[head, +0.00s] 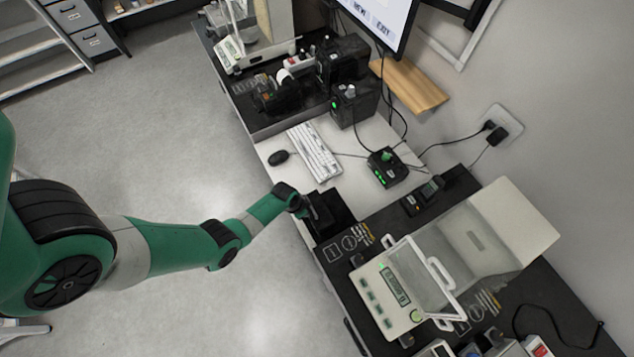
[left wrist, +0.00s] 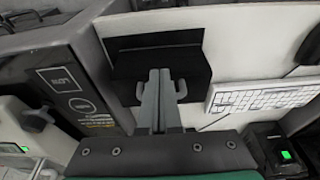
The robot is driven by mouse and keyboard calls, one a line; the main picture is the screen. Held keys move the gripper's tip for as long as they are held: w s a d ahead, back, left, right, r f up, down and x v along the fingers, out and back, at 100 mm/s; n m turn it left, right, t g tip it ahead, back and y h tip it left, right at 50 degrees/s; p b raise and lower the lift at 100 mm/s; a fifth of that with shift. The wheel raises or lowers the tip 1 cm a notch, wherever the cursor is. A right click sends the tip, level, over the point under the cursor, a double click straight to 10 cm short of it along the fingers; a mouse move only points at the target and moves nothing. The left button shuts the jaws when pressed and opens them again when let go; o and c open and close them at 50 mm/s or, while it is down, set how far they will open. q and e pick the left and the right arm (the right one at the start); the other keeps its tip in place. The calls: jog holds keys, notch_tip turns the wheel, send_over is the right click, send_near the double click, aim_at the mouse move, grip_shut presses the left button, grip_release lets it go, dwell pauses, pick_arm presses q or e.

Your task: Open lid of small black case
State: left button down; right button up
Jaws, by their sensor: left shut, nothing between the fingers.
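The small black case (head: 338,208) sits on the white tabletop beside the dark weighing table, below the keyboard in the head view. In the left wrist view the case (left wrist: 195,66) shows as a dark block with a flat panel along its far side. I cannot tell how far the lid is raised. My left gripper (head: 312,214) is at the case in the head view. In the left wrist view its fingers (left wrist: 160,76) are together and empty, in front of the case; whether they touch it is unclear. My right gripper is not in view.
A white keyboard (head: 314,152) and a black mouse (head: 278,157) lie near the case. A balance with a clear hood (head: 425,275) stands on the dark table to the right. A black device with green lights (head: 387,168) sits behind. Open floor lies left.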

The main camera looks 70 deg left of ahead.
aim_at(312, 208)
pick_arm(q)
jog(key=shift+w, duration=0.1)
jog(key=shift+w+a+r, duration=0.1)
jog(key=shift+w+r, duration=0.1)
jog(key=shift+w, duration=0.5)
jog(key=shift+w+a+r, duration=0.1)
jog(key=shift+w+r, duration=0.1)
jog(key=shift+w, duration=0.6)
jog(key=shift+w+r+b, duration=0.15)
jog(key=shift+w+r, duration=0.15)
jog(key=shift+w, duration=0.4)
jog(key=shift+w+r+b, duration=0.15)
jog(key=shift+w+r, duration=0.15)
jog(key=shift+w, duration=0.4)
jog(key=shift+a, duration=0.1)
jog(key=shift+w+a+r+b, duration=0.15)
jog(key=shift+w+b, duration=0.1)
jog(key=shift+w, duration=0.5)
jog(key=shift+w+d+r+b, duration=0.15)
jog(key=shift+w+b, duration=0.1)
jog(key=shift+w, duration=0.45)
jog(key=shift+a, duration=0.1)
